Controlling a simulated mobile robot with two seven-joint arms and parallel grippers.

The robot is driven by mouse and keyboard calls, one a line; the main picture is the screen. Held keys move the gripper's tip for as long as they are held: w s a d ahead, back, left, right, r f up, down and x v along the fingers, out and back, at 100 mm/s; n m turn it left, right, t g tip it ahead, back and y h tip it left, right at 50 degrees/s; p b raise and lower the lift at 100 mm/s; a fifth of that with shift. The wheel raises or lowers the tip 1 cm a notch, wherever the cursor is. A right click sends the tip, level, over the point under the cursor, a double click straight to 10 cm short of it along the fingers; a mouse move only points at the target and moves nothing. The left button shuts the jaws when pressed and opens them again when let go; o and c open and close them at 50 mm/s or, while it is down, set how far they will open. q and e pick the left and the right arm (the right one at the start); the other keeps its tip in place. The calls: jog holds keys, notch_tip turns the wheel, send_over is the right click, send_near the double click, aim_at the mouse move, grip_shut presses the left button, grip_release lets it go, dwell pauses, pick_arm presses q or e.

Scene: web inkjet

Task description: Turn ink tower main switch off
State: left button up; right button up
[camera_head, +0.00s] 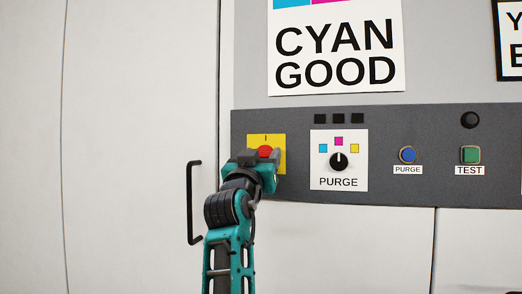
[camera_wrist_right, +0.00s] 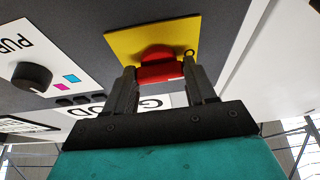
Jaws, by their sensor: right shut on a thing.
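The main switch is a red knob (camera_head: 265,151) on a yellow plate (camera_head: 279,142) at the left end of the dark grey panel. A short dark mark shows on the plate above the knob. My right gripper (camera_head: 262,158) reaches up from below and is at the knob. In the right wrist view, the two fingers of the gripper (camera_wrist_right: 160,88) stand on either side of the red knob (camera_wrist_right: 158,66), shut on it. The yellow plate (camera_wrist_right: 125,43) shows behind. The fingers hide part of the knob. My left gripper is not in view.
Right of the switch on the panel are a black PURGE selector knob (camera_head: 339,161), a blue PURGE button (camera_head: 407,155) and a green TEST button (camera_head: 470,155). A black handle (camera_head: 190,203) stands out from the white cabinet door left of my right arm. A CYAN GOOD sign (camera_head: 336,55) hangs above.

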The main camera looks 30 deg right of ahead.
jog(key=o, duration=1)
jog(key=shift+o, duration=0.2)
jog(key=shift+f, duration=0.15)
